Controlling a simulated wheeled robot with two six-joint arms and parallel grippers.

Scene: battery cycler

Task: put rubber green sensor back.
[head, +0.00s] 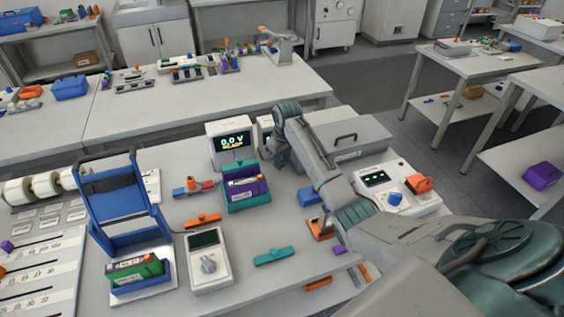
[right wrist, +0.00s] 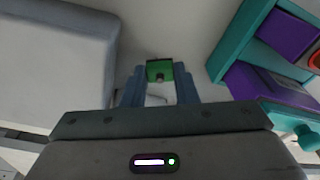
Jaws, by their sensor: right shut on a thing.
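In the right wrist view the green sensor (right wrist: 160,70), a small block with a dark stub facing the camera, sits between the two blue-grey fingertips of my right gripper (right wrist: 160,84). The gripper is shut on it. The sensor cannot be made out there. My left gripper is not in view.
The teal holder with purple packs (head: 246,205) stands close to the gripper; it also shows in the right wrist view (right wrist: 242,42). A grey case (head: 358,153) is on the other side. A blue fixture (head: 122,240) with a green pack stands at left. Small parts lie in front.

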